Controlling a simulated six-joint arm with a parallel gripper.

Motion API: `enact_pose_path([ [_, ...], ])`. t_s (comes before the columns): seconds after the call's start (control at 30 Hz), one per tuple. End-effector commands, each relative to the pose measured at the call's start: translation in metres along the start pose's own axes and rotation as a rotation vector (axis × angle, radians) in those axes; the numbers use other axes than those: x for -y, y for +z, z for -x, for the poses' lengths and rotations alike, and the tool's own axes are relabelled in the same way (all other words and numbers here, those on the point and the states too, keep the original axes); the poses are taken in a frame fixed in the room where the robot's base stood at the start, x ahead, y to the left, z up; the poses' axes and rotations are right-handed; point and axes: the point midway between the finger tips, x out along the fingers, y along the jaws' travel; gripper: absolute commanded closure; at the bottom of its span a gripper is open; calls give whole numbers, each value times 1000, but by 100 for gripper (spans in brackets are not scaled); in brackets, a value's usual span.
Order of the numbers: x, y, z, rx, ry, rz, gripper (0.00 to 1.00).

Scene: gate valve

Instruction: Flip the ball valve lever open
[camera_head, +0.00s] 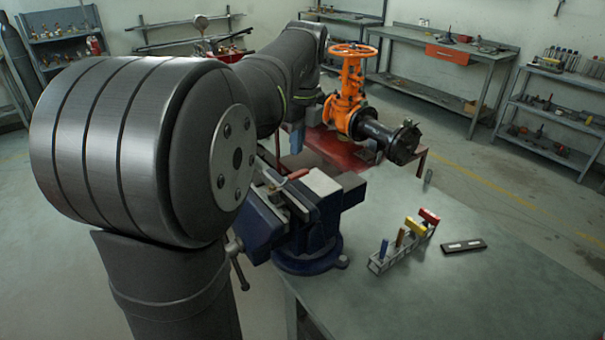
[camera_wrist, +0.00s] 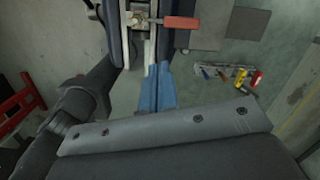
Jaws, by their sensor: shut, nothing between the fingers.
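The ball valve has a brass body (camera_wrist: 143,20) clamped between the jaws of a dark blue bench vise (camera_head: 310,225). Its red lever (camera_wrist: 182,22) points right in the wrist view, crosswise over the right jaw. In the head view the lever (camera_head: 298,174) shows small on top of the vise. My gripper (camera_wrist: 157,68) has blue fingers pressed together, empty, below the valve in the wrist view and apart from the lever. In the head view the gripper (camera_head: 297,148) hangs beyond the vise, partly behind my arm. My arm covers part of the vise.
An orange gate valve (camera_head: 347,90) on a black pipe stands behind the vise. On the workbench (camera_head: 430,290) a small rack (camera_head: 385,262) holds several coloured tools, with a dark flat block (camera_head: 463,246) to its right. The bench front right is clear.

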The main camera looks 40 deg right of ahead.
Motion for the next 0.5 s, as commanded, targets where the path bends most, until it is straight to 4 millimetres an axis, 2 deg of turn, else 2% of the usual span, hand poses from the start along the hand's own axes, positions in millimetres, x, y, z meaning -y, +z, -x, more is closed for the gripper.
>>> enact_pose_path([
  [0.03,4,-14,0,23,-7,-60,100],
  [0.1,8,-28,1,55,-17,-137,100],
  [0.23,13,-48,1,101,-31,-248,100],
  [0.33,15,-57,1,123,-38,-298,100],
  [0.5,16,-60,1,133,-41,-322,100],
])
